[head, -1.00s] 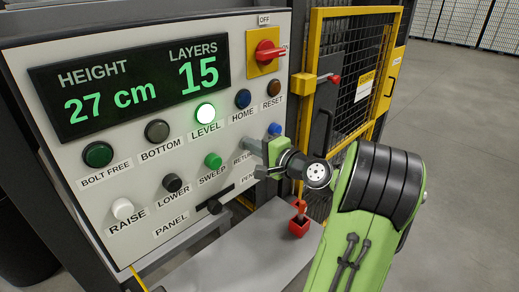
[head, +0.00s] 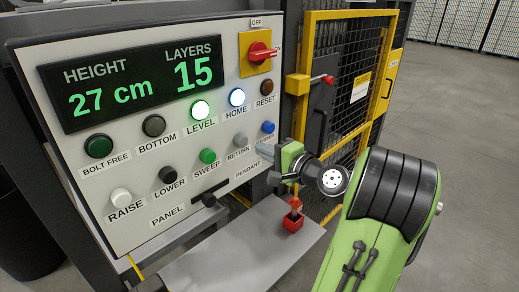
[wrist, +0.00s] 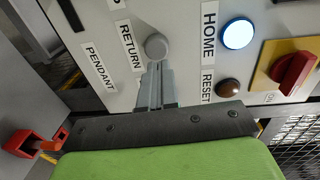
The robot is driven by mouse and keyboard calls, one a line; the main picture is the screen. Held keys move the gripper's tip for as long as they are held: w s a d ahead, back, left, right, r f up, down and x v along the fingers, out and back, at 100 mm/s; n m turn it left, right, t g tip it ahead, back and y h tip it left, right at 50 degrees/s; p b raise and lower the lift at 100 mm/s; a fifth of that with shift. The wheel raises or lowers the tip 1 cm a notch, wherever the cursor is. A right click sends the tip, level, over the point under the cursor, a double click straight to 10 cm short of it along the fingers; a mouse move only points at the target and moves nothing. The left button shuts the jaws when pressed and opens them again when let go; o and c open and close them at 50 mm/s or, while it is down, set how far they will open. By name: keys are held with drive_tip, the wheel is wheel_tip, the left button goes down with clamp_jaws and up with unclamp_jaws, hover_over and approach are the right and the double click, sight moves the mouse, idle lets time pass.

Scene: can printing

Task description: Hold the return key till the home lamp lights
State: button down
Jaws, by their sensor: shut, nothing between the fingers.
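The return key (head: 240,139) is a grey round button in the lower row of the panel. The home lamp (head: 237,97) above it glows bright white-blue; it is also lit in the wrist view (wrist: 238,34). My gripper (head: 268,152) is to the right of the return key, and the key shows uncovered in the head view. In the wrist view my shut, empty fingers (wrist: 156,68) point at the return key (wrist: 156,46), their tips close to its lower edge. The head view shows a gap between them.
The level lamp (head: 200,110) is lit too. The display (head: 135,82) reads 27 cm and 15 layers. A red-yellow switch (head: 259,53) is at upper right. A red holder (head: 292,224) stands on the grey shelf (head: 225,262). A yellow-framed mesh gate (head: 350,75) is behind my arm.

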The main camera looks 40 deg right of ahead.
drive_tip(key=s, duration=0.6)
drive_tip(key=shift+s+r+b, duration=0.25)
drive_tip(key=shift+s+b, duration=0.05)
drive_tip(key=shift+s, duration=0.05)
drive_tip(key=shift+s, duration=0.1)
drive_tip(key=shift+d, duration=0.1)
idle(0.7)
drive_tip(key=w+a+f+n+g+y, duration=0.1)
drive_tip(key=a+f+n+g, duration=0.2)
drive_tip(key=a, duration=0.4)
drive_tip(key=w+a+f+n+g+y, duration=0.1)
drive_tip(key=a+n+g, duration=0.25)
drive_tip(key=a, duration=0.35)
drive_tip(key=w+a+f+n+g+y, duration=0.1)
drive_tip(key=a+f+n+g, duration=0.1)
drive_tip(key=a+n, duration=0.4)
drive_tip(key=s+a+n+g+h, duration=0.1)
drive_tip(key=s+a+n, duration=0.1)
drive_tip(key=s, duration=0.6)
drive_tip(key=s+a+f+n+g+h, duration=0.1)
drive_tip(key=s+a+n+g+h, duration=0.1)
drive_tip(key=s, duration=0.5)
drive_tip(key=a+n, duration=0.1)
drive_tip(key=a, duration=0.1)
drive_tip(key=shift+s+a+f, duration=0.25)
drive_tip(key=shift+s+a, duration=0.05)
drive_tip(key=shift+s, duration=0.05)
